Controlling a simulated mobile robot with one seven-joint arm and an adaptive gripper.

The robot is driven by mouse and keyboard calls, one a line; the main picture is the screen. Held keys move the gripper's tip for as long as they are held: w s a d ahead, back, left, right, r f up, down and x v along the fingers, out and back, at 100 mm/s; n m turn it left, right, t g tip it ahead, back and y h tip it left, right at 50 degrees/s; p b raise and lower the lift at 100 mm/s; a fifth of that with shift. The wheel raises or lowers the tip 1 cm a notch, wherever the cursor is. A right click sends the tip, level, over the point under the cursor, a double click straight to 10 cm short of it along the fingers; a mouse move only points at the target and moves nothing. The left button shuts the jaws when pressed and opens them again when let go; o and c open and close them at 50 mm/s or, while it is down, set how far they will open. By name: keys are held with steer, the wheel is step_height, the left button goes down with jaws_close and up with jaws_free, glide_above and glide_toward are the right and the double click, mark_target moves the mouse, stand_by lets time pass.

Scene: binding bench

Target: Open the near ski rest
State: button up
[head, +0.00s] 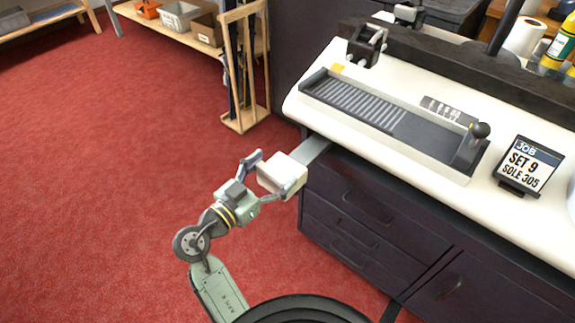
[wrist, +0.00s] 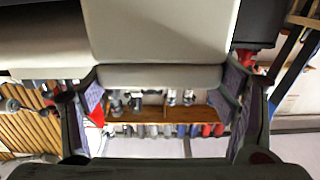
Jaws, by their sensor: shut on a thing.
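The near ski rest is a white block-shaped pad (head: 283,174) on a flat grey arm (head: 314,150) that sticks out from under the bench top's left edge. My gripper (head: 264,178) is shut on the pad, its fingers on two opposite sides. In the wrist view the pad (wrist: 160,76) lies between the two fingers (wrist: 162,92). The pad stands out in front of the bench, clear of the drawers. The inner end of the grey arm is hidden under the bench top.
The white bench top (head: 420,150) carries a grey slotted unit (head: 375,110), a black clamp (head: 367,45) and a job sign (head: 526,165). Dark drawers (head: 350,235) are below. A wooden rack (head: 243,70) stands behind. Red carpet (head: 120,150) at left is clear.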

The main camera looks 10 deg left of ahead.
steer(key=shift+b+v, duration=0.3)
steer(key=shift+v, duration=1.1)
steer(key=o, duration=1.7)
steer(key=v, duration=1.2)
